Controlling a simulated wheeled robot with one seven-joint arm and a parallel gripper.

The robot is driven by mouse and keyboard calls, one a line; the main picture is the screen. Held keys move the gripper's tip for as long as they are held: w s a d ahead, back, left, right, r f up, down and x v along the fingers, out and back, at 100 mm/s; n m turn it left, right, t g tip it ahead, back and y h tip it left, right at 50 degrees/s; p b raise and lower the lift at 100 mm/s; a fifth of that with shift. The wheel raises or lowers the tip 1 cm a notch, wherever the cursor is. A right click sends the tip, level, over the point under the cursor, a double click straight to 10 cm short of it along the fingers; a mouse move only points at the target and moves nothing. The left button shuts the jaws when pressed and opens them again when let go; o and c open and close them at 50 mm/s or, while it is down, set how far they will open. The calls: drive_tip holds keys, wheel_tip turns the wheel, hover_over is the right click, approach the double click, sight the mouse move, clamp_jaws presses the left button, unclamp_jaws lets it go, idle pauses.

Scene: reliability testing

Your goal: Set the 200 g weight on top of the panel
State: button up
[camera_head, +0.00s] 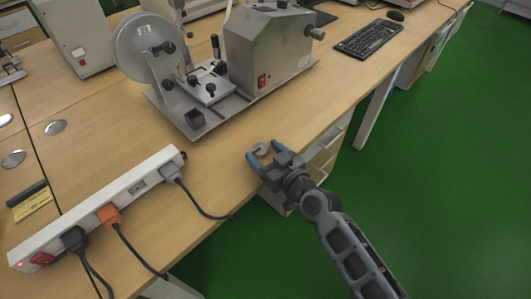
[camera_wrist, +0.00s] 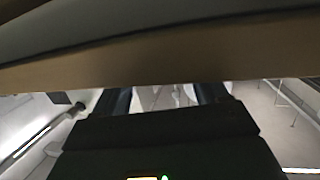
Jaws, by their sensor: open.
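Any marking on the piece is too small to read. In the wrist view my gripper (camera_wrist: 163,97) shows as dark fingers below a brown edge, and the weight cannot be made out. Which thing is the panel is unclear; a small flat metal plate (camera_head: 208,90) with black knobs sits on the grey machine.
The grey machine (camera_head: 268,50) with its round disc (camera_head: 143,48) stands behind my gripper. A white power strip (camera_head: 100,208) with plugged cables lies at left. A keyboard (camera_head: 368,38) and mouse (camera_head: 396,15) are at back right. Bare table (camera_head: 120,155) lies between strip and machine.

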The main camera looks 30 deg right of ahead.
drive_tip(key=shift+r, duration=0.1)
drive_tip(key=shift+r+p, duration=0.1)
drive_tip(key=shift+p, duration=0.2)
drive_tip(key=b+v, duration=0.1)
drive_tip(key=v, duration=1.1)
drive_tip(key=shift+b, duration=0.4)
drive_tip(key=shift+s, duration=0.1)
